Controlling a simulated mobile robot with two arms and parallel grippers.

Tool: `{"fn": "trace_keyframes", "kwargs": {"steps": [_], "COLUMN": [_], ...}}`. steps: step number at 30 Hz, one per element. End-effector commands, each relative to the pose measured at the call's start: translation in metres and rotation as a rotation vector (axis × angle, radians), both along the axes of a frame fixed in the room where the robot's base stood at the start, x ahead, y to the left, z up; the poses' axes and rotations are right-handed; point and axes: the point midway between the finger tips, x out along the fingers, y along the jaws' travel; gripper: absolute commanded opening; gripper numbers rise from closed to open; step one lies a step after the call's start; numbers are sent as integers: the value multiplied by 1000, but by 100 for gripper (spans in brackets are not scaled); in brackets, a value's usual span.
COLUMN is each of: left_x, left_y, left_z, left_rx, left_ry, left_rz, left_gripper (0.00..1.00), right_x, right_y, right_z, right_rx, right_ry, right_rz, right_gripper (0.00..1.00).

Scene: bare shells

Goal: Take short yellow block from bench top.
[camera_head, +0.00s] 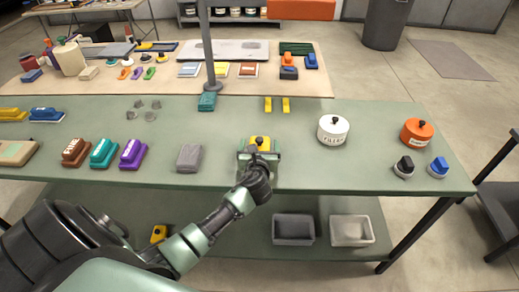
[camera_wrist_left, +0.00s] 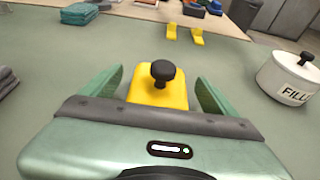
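A short yellow block (camera_head: 261,141) with a black knob on top sits on the green bench top (camera_head: 310,172), near its front edge. In the left wrist view the yellow block (camera_wrist_left: 172,99) stands between the two green fingers. My left gripper (camera_head: 259,153) is open, with one finger on each side of the block. The wrist view of my left gripper (camera_wrist_left: 159,84) shows a gap between each finger and the block. The block's near lower part is hidden behind the gripper body. My right gripper is not in view.
A grey block (camera_head: 190,157) lies left of my gripper. A white lidded pot (camera_head: 333,131) stands to the right. Two small yellow pieces (camera_head: 285,105) are behind. A lamp-like post (camera_head: 208,50) rises behind a teal block (camera_head: 207,102). Two grey bins (camera_head: 293,229) sit on the lower shelf.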

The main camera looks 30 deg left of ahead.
Motion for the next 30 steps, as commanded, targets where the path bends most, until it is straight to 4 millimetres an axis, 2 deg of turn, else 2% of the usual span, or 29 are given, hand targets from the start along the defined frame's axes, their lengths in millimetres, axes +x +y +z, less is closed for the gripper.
{"fn": "trace_keyframes", "kwargs": {"steps": [1, 9, 10, 18, 23, 26, 30], "left_x": [0, 0, 0, 0, 1, 1, 1], "left_y": [0, 0, 0, 0, 0, 0, 0], "left_z": [0, 0, 0, 3, 14, 29, 59], "left_rx": [0, -1, 0, 1, 2, 1, 3], "left_ry": [0, 1, 0, -3, -6, -8, -10], "left_rz": [0, 0, 0, 0, 1, 0, -1], "left_gripper": [78, 3, 0, 0, 0, 0, 0], "right_x": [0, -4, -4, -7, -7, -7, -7], "right_y": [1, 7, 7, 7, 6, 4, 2], "right_z": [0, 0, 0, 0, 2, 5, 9], "right_rx": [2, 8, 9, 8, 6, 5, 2], "right_ry": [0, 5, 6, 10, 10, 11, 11], "right_rz": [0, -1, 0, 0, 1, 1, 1], "right_gripper": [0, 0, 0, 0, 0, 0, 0]}}
